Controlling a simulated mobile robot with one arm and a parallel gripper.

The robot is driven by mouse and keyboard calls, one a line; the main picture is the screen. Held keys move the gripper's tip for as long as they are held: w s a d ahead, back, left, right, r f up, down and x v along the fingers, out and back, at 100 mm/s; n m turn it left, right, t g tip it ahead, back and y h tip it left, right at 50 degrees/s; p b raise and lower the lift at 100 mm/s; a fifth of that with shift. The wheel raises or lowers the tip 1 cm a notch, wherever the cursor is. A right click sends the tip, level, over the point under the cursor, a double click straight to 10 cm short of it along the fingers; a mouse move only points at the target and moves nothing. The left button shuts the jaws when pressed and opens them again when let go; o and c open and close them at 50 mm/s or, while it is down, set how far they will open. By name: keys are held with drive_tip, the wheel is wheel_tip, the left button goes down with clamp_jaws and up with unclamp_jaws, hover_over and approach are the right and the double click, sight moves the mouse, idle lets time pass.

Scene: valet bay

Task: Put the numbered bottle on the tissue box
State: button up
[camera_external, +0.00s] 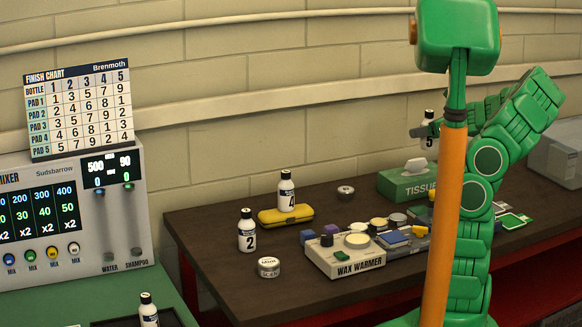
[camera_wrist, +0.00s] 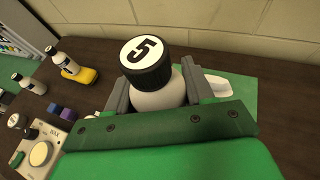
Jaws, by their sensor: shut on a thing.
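My gripper (camera_external: 428,131) is shut on a white bottle with a black cap, marked 5 (camera_external: 429,143), and holds it upright in the air. In the wrist view the bottle's cap (camera_wrist: 146,63) shows a 5 between the two fingers. The green tissue box (camera_external: 402,184) stands on the dark table below the bottle, with a white tissue at its top. In the wrist view the box (camera_wrist: 238,88) is partly hidden behind my gripper and the bottle. I cannot tell the exact gap between bottle and box.
A bottle marked 2 (camera_external: 247,232) stands near the left edge of the table (camera_external: 214,285). A wax warmer (camera_external: 345,262), round tins and small blocks fill the middle. A finish chart (camera_external: 80,108) stands on the mixer.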

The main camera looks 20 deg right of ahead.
drive_tip(key=w+d+f, duration=0.1)
drive_tip(key=w+f, duration=0.1)
drive_tip(key=w, duration=0.1)
drive_tip(key=w+d+f, duration=0.2)
drive_tip(key=w+f, duration=0.1)
drive_tip(key=w, duration=0.1)
drive_tip(key=w+d+f, duration=0.1)
drive_tip(key=w+f, duration=0.2)
drive_tip(key=w, duration=0.1)
drive_tip(key=shift+d+f, duration=0.15)
drive_tip(key=shift+d, duration=0.25)
drive_tip(key=shift+w+d+f, duration=0.3)
drive_tip(key=shift+w+f, duration=0.3)
drive_tip(key=shift+f, duration=1.65)
drive_tip(key=shift+f, duration=0.15)
drive_tip(key=o, duration=1.1)
drive_tip(key=shift+o, duration=0.2)
drive_tip(key=shift+s+d+r, duration=0.1)
drive_tip(key=shift+s+r, duration=0.05)
drive_tip(key=shift+r, duration=0.1)
drive_tip(key=v, duration=1.1)
drive_tip(key=shift+s, duration=0.3)
